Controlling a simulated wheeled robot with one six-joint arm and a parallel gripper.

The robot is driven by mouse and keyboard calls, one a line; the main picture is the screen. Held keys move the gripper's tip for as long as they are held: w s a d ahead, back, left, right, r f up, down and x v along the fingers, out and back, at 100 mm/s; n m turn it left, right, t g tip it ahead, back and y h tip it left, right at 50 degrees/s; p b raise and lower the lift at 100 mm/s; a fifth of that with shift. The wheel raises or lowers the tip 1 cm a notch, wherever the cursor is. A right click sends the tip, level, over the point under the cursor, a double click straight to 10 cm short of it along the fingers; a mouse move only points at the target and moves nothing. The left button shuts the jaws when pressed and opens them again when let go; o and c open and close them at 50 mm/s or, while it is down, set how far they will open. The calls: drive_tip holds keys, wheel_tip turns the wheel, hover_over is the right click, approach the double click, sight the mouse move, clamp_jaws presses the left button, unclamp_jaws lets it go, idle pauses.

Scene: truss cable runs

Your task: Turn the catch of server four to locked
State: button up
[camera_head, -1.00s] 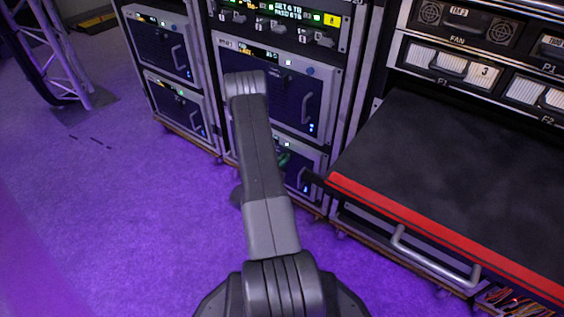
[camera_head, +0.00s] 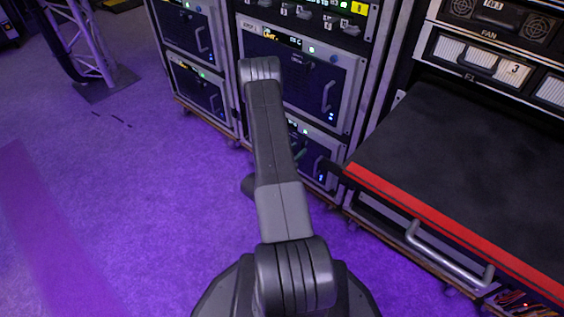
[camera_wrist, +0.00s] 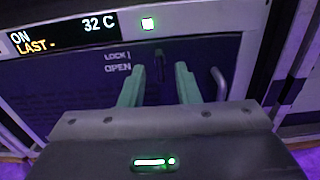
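In the wrist view a server (camera_wrist: 85,75) fills the upper picture, with a dark front panel and a display (camera_wrist: 62,33) reading ON, LAST and 32 C. Printed LOCK and OPEN labels stand beside a small dark catch (camera_wrist: 159,65). The catch looks roughly upright, but it is too dark to tell which label it is set to. My gripper (camera_wrist: 159,72) has pale green fingers apart, one on each side of the catch. I cannot tell whether they touch it. In the head view my arm hides most of the gripper, near the lower server (camera_head: 320,150) of the middle rack.
A black-topped, red-edged drawer (camera_head: 465,150) juts out on the right. A truss leg (camera_head: 88,45) stands at back left. The left floor is clear.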

drive_tip(key=p+v, duration=0.2)
drive_tip(key=v, duration=0.9)
drive_tip(key=shift+s+a+p, duration=0.2)
drive_tip(key=shift+s+p, duration=0.1)
drive_tip(key=shift+s, duration=0.05)
drive_tip(key=b+x, duration=0.3)
drive_tip(key=x, duration=1)
drive_tip(key=shift+w+d, duration=0.2)
drive_tip(key=shift+w, duration=0.15)
drive_tip(key=shift+s+a, duration=0.1)
